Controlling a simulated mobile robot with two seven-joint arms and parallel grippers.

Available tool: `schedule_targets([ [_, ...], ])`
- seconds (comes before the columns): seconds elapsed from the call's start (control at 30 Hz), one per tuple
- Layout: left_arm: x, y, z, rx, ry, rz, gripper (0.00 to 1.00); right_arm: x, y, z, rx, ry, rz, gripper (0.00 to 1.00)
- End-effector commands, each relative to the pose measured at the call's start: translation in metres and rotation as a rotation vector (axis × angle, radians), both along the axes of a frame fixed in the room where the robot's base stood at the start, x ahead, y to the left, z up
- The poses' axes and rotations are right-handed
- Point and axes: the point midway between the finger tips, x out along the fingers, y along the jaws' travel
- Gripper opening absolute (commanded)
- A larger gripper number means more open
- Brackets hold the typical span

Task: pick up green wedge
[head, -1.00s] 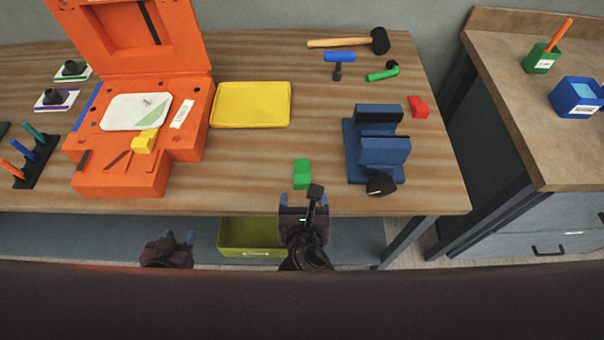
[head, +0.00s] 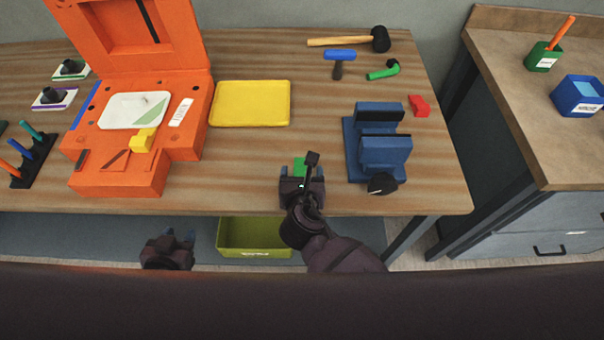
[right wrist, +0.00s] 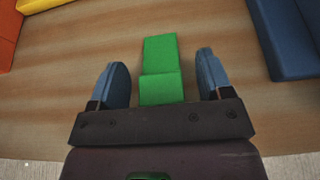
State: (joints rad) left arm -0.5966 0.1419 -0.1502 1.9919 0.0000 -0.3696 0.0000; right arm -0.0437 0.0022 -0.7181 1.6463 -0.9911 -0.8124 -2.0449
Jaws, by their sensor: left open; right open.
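The green wedge (head: 299,165) lies on the wooden bench near its front edge, partly hidden behind my right gripper in the head view. In the right wrist view the green wedge (right wrist: 160,68) shows a stepped shape, its near end between the two blue fingertips. My right gripper (head: 302,181) is open over it, with a finger on each side and a gap to both; it also shows in the right wrist view (right wrist: 162,82). I cannot tell how high the fingers are above the bench. My left gripper (head: 178,238) is open and empty, in front of the bench edge at the left.
A blue vise (head: 378,147) stands right of the wedge. A yellow tray (head: 251,104) lies behind it. An orange mould (head: 118,180) with a yellow block (head: 143,140) is at left. A red block (head: 419,106) and tools lie at right. A green bin (head: 255,238) is below the bench.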

Motion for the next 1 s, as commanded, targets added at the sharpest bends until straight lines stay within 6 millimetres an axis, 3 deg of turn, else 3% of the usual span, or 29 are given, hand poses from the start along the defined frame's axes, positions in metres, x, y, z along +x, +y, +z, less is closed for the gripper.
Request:
schedule_targets([
  [0.13,0.000,0.000,0.000,0.000,-0.001,0.000,0.43,0.000,0.000,0.000,0.000,0.000,0.000,0.72],
  [0.5,-0.002,0.000,-0.001,0.000,0.003,0.000,0.43,0.000,0.000,0.001,0.000,-0.001,0.000,0.19],
  [0.77,-0.006,0.001,-0.003,0.001,0.012,0.003,0.43,0.000,0.000,0.003,0.000,-0.002,0.000,0.19],
  [1.0,-0.005,0.001,0.007,0.001,0.011,0.003,0.43,0.000,0.000,0.036,0.002,-0.005,-0.001,0.19],
])
